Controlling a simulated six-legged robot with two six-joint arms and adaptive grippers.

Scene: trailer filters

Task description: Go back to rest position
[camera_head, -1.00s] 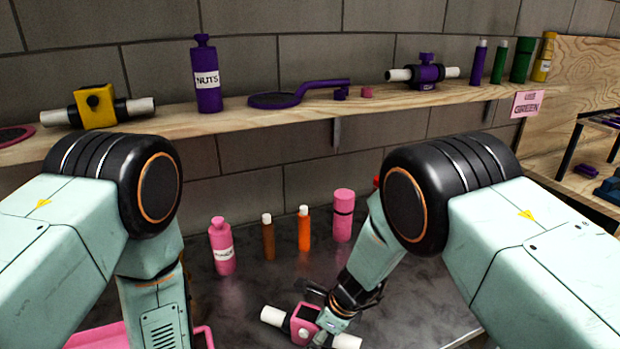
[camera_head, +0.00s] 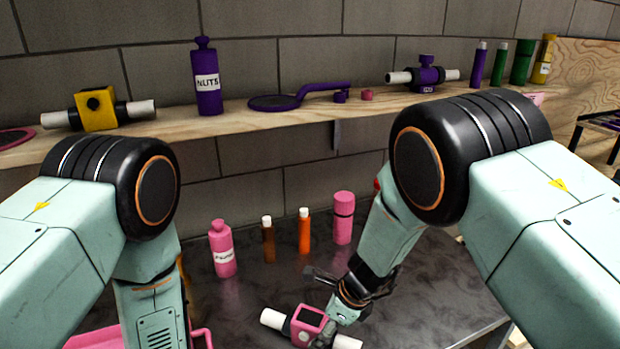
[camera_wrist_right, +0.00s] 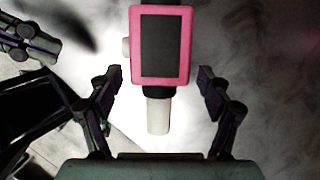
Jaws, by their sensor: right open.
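My right gripper (camera_head: 323,306) is low over the dark worktop at the pink filter housing (camera_head: 308,326), which has white tube ends and lies on its side. In the right wrist view my right gripper (camera_wrist_right: 160,84) is open, its fingers apart on either side of the filter's lower end. The pink housing (camera_wrist_right: 160,45) with its dark window shows clear gaps to both fingers. My left arm comes down at the left, and its gripper is out of the head view. Dark finger links (camera_wrist_right: 28,40) at the top left of the wrist view look like part of my left gripper; its opening cannot be judged.
A pink bottle (camera_head: 222,250), a brown tube (camera_head: 268,243), an orange tube (camera_head: 304,235) and a pink canister (camera_head: 343,220) stand behind. A wooden shelf (camera_head: 240,122) holds purple, yellow and green parts. A pink tray (camera_head: 95,340) is at lower left.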

